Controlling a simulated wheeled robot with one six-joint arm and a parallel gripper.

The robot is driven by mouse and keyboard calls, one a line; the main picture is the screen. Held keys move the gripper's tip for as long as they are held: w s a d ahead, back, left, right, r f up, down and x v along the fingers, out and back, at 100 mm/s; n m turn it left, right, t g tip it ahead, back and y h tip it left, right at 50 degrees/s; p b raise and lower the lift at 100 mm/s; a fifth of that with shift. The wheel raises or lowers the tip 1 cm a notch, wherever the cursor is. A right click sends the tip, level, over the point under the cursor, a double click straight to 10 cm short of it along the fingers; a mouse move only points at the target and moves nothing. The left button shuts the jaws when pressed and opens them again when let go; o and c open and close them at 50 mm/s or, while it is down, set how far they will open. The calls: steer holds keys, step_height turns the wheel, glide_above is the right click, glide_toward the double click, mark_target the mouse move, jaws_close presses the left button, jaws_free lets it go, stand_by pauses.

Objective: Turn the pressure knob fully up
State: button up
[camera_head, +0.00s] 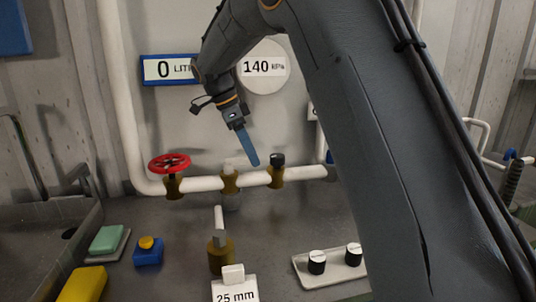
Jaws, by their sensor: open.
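A black knob (277,158) sits on top of a brass valve on the white pipe, right of the pipe's middle. I take it for the pressure knob, though no label on it is readable. A round gauge (264,67) on the wall behind reads 140 kPa. My gripper (252,161) has blue fingers and points down, just left of the black knob and apart from it in the picture. The fingers overlap, so the gap between them is hidden. The gripper is open and nothing shows in it. The depth between fingers and knob is hard to judge.
The white pipe (203,183) also carries a red handwheel (169,163) at left. On the bench are a brass nozzle (221,255), a "25 mm" card (234,292), a tray (330,277) with two black knobs, and a blue-yellow button (147,252).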

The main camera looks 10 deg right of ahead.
mark_target(235, 158)
steer(key=shift+w+a+b, duration=0.1)
steer(key=shift+a+b, duration=0.25)
steer(key=shift+a, duration=2.35)
